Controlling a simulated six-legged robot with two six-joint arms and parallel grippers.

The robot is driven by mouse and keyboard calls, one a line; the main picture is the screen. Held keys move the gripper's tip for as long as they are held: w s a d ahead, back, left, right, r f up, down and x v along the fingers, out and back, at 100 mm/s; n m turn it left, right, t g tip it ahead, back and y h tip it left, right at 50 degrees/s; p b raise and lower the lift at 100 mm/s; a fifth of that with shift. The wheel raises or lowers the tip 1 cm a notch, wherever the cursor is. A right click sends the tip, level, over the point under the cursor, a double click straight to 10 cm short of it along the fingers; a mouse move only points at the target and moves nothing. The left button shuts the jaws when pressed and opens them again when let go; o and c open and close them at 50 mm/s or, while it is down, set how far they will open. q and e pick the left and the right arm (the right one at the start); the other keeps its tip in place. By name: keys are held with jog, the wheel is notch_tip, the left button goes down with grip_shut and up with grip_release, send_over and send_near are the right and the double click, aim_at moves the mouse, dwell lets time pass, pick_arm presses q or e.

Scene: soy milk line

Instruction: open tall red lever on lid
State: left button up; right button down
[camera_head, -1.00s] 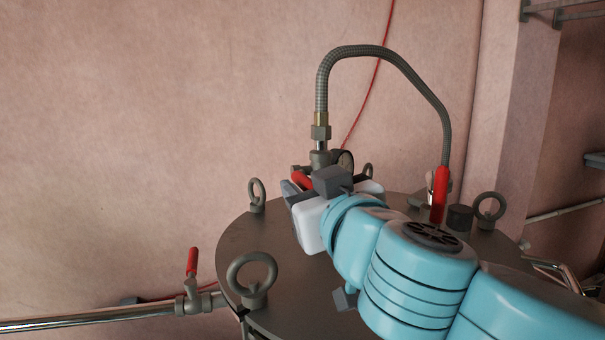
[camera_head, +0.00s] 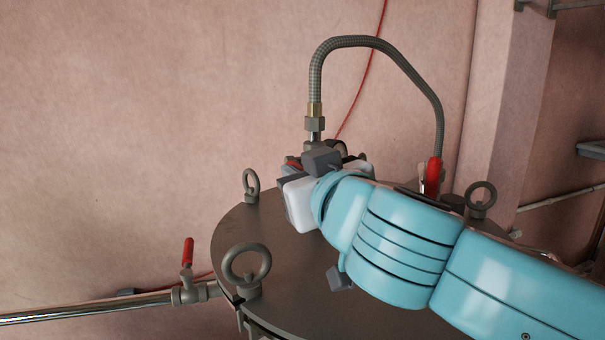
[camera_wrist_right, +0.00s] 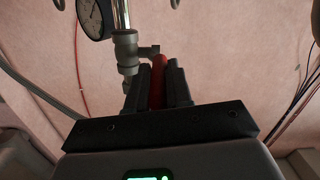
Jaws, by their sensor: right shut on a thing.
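A red lever sits on the valve fitting under the gauge and hose, on the round metal lid (camera_head: 290,290). A second red lever (camera_head: 432,175) stands upright at the hose's right end, partly behind my right arm. My left gripper is not in view.
A braided hose (camera_head: 350,41) arches over the lid. A gauge (camera_wrist_right: 95,18) sits close to the gripper. Lifting rings (camera_head: 246,265) stand around the rim. A pipe valve with a red handle (camera_head: 188,252) is left of the lid. The lid's front left is mostly clear.

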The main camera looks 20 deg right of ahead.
aim_at(298, 166)
jog(key=shift+w+r+g+p, duration=0.15)
jog(key=shift+r+g+p, duration=0.25)
jog(key=shift+r+g, duration=0.55)
jog(key=shift+w+r+g, duration=0.25)
jog(key=shift+r+g, duration=0.2)
jog(key=shift+g, duration=0.55)
jog(key=shift+w+r+g, duration=0.25)
jog(key=shift+r+g, duration=0.15)
jog(key=shift+g, duration=0.55)
jog(key=shift+r, duration=0.25)
jog(key=c, duration=1)
grip_release()
jog(key=shift+c, duration=0.2)
jog(key=v, duration=0.7)
jog(key=shift+r, duration=0.2)
